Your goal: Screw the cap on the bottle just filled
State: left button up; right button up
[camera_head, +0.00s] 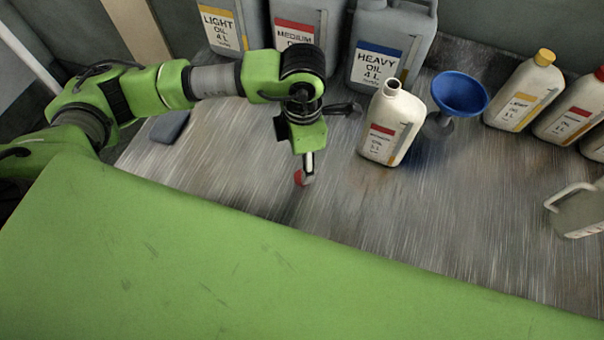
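The open bottle (393,126) is white with a red label, seemingly reading medium oil. It stands upright on the metal worktop, and its bare neck shows no cap. My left gripper (305,177) points down to the left of the bottle, apart from it. My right gripper is out of view.
A blue funnel (460,92) stands just right of the bottle. Large canisters, including heavy oil (388,48) and medium oil (297,28), line the back. Capped bottles (525,92) and a jug (577,212) are at the right. The worktop (420,205) before the bottle is clear.

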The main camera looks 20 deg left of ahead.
pick_arm(q)
jog(key=shift+s+f, duration=0.1)
jog(key=f, duration=0.1)
jog(key=f+p, duration=0.1)
jog(key=f, duration=0.1)
jog(key=f+p, duration=0.1)
jog(key=shift+s+a+f, duration=0.1)
jog(key=shift+s+f, duration=0.1)
jog(key=shift+s, duration=0.05)
jog(key=shift+f, duration=0.3)
jog(key=c, duration=0.7)
